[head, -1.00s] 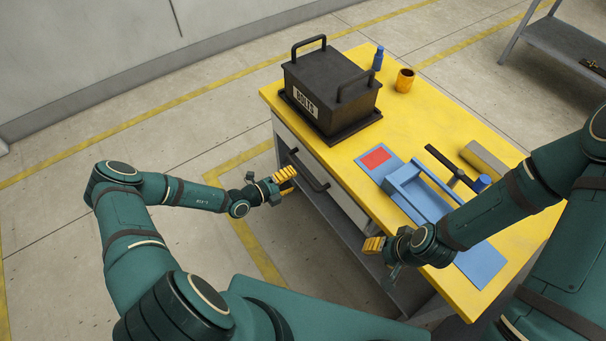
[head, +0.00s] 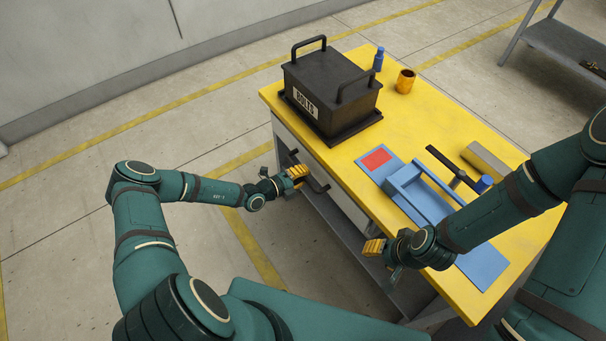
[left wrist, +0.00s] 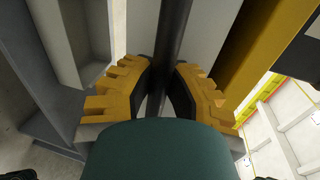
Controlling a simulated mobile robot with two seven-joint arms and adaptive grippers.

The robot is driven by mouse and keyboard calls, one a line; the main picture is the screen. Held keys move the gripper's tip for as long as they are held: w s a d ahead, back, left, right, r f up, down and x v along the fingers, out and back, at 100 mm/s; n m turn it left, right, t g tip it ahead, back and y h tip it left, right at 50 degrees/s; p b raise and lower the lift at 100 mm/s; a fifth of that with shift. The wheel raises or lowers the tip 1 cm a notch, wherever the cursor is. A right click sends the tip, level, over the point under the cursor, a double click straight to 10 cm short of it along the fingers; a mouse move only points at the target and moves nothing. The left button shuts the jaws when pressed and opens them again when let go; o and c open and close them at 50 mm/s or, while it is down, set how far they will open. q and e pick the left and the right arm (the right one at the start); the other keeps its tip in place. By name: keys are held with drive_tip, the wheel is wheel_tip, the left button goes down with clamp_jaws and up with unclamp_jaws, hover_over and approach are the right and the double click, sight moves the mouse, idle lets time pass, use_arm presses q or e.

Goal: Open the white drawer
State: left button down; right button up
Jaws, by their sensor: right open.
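The white drawer (head: 347,206) is in the side of the yellow-topped bench, below the top, with a dark bar handle (head: 318,182) on its front. My left gripper (head: 298,174) is at the left part of this handle. In the left wrist view, the dark handle bar (left wrist: 172,45) runs between the two yellow fingers of my left gripper (left wrist: 163,85), with the pale drawer front behind it. The fingers are close to the bar on both sides; whether they press on it is unclear. My right gripper (head: 376,248) is open and empty, by the bench's front edge.
On the yellow bench top (head: 430,110) stand a black box labelled BOLTS (head: 330,90), a blue bottle (head: 378,59) and an orange cup (head: 405,81). A blue tray (head: 412,199) and a hammer (head: 450,166) lie nearer my right arm. The floor left of the bench is clear.

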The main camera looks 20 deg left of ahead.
use_arm(q)
drive_tip(key=f+v, duration=0.2)
drive_tip(key=v, duration=0.9)
drive_tip(key=s+f+p+v, duration=0.1)
drive_tip(key=f+v, duration=0.2)
drive_tip(key=v, duration=0.9)
drive_tip(key=shift+a+p, duration=0.3)
drive_tip(key=shift+a, duration=0.05)
drive_tip(key=c, duration=0.9)
unclamp_jaws()
drive_tip(key=shift+r, duration=0.1)
drive_tip(key=v, duration=1.2)
drive_tip(key=shift+s+a, duration=0.1)
